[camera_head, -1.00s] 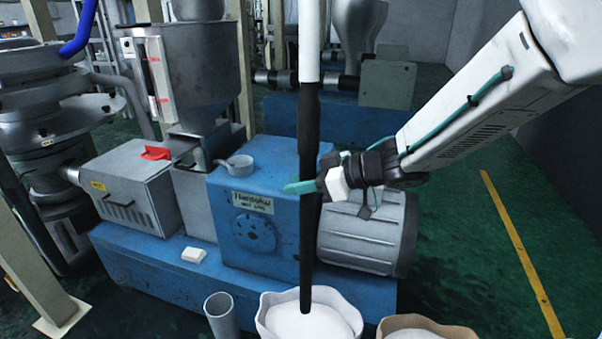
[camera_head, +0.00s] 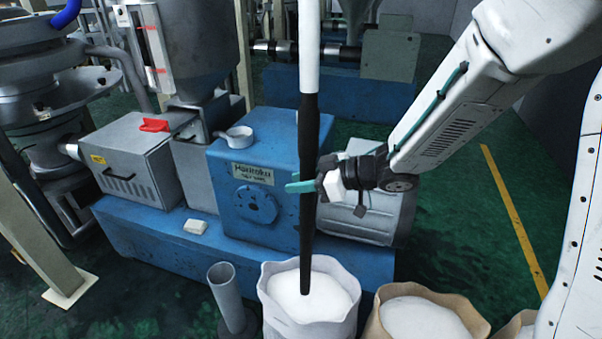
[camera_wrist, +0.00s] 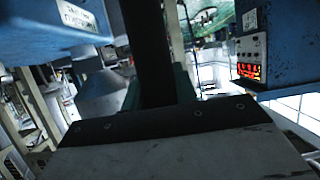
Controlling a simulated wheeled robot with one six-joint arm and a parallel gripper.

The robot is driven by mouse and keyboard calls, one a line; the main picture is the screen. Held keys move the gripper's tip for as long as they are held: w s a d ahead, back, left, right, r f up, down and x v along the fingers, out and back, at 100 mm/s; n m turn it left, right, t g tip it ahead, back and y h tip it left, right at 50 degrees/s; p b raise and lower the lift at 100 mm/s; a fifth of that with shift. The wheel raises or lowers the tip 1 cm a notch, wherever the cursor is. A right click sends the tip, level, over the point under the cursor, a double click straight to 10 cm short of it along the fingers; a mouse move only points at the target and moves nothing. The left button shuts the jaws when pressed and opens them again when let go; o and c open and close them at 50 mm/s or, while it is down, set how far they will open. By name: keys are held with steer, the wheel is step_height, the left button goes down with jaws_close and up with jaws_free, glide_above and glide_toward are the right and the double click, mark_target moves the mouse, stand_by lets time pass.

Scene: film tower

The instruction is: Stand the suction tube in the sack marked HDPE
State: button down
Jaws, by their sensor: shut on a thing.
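The suction tube (camera_head: 307,190) is a long upright pole, white above and black below. My gripper (camera_head: 301,187) is shut on its black part, with teal fingers around it. In the wrist view the dark tube (camera_wrist: 149,50) rises in front of the gripper. The tube's lower tip shows against the white fill of a pale sack (camera_head: 345,318); I cannot tell whether it touches the fill or hangs above it. A tan sack (camera_head: 374,331) with white fill stands to the right. No HDPE mark is readable on any sack.
A blue machine (camera_head: 280,150) with a grey motor (camera_head: 352,215) stands behind the tube. A grey upright pipe (camera_head: 224,290) on a dark base is left of the pale sack. A third sack (camera_head: 512,330) is partly cut off at right. Green floor (camera_head: 470,235) is open at right.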

steer(key=shift+f, duration=14.25)
steer(key=c, duration=1)
jaws_free()
glide_toward(301, 261)
step_height(301, 261, down, 3)
steer(key=w+a, duration=0.2)
steer(key=shift+d, duration=0.1)
